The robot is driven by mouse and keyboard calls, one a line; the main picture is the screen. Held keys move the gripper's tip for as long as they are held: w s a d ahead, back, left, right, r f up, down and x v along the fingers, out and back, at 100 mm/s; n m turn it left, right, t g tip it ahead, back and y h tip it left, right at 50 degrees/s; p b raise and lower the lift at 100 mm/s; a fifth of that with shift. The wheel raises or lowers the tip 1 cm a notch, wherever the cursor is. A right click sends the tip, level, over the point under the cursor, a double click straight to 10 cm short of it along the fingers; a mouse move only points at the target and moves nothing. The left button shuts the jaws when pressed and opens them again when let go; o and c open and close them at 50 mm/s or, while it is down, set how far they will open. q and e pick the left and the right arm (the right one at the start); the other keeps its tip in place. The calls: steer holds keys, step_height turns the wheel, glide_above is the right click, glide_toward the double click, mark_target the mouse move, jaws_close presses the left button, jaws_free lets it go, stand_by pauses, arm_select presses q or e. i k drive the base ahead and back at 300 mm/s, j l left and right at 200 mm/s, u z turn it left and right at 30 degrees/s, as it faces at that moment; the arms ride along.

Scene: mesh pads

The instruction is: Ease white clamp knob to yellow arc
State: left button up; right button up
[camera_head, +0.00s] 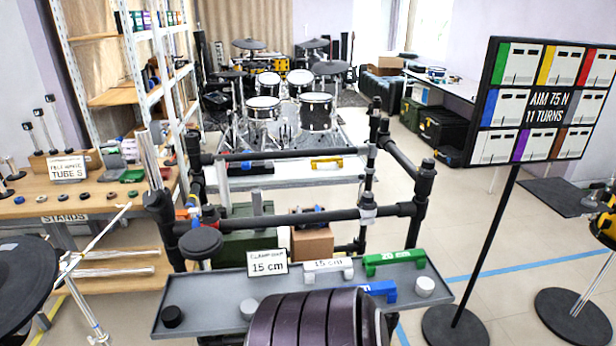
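A dark pipe rack (300,217) stands in the middle. I cannot tell which of these is the clamp knob. No yellow arc can be made out; a yellow handle-shaped block (326,163) rests on the white surface behind the rack.
The tray also holds a green gauge block (394,262), a white "15 cm" block (328,268), a blue block (378,290) and a black knob (172,316). A sign board (541,102) stands right. A wooden bench (75,202) is left.

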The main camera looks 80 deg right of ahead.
mark_target(368, 198)
steer(key=z, duration=2.35)
